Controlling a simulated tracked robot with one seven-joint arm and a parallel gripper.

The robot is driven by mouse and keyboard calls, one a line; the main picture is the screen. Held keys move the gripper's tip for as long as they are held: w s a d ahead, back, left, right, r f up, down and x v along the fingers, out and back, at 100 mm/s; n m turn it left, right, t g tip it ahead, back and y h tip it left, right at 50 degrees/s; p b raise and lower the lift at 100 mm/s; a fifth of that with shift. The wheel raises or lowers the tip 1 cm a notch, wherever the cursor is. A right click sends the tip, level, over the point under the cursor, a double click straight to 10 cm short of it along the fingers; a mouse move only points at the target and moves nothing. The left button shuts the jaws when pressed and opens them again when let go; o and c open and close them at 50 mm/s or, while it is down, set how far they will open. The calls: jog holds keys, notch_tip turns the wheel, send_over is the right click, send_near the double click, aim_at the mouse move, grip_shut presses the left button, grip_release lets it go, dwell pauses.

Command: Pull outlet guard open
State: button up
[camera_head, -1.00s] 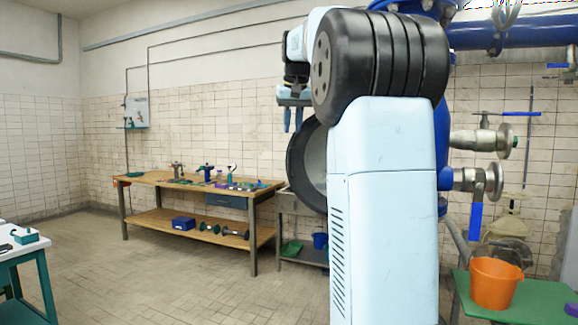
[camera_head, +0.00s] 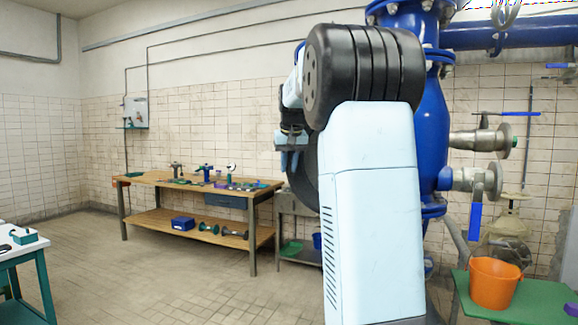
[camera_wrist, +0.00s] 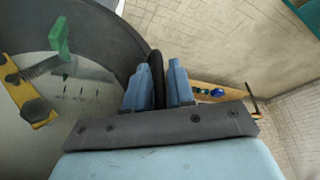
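The outlet guard (camera_head: 306,178) looks like a round, dark-rimmed cover low behind my arm in the head view. Only its left part shows; my arm hides the rest. In the wrist view its dark rim (camera_wrist: 103,38) curves around a grey face at the left. A yellow plate (camera_wrist: 25,90) and a green handle (camera_wrist: 60,38) show against that face. My gripper (camera_wrist: 158,85) is at the rim's edge, with a dark strip of it between the two blue fingers. The fingers look closed on it. My gripper also shows in the head view (camera_head: 289,160).
A wooden workbench (camera_head: 158,180) with tools stands behind at the left. Blue pipework (camera_head: 432,130) with valves (camera_head: 482,140) rises at the right. An orange bucket (camera_head: 494,284) stands on a green-topped table (camera_head: 530,300) at front right. The tiled floor (camera_head: 150,275) at centre left is clear.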

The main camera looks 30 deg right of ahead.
jog(key=shift+f, duration=0.1)
jog(key=shift+c, duration=0.2)
grip_shut()
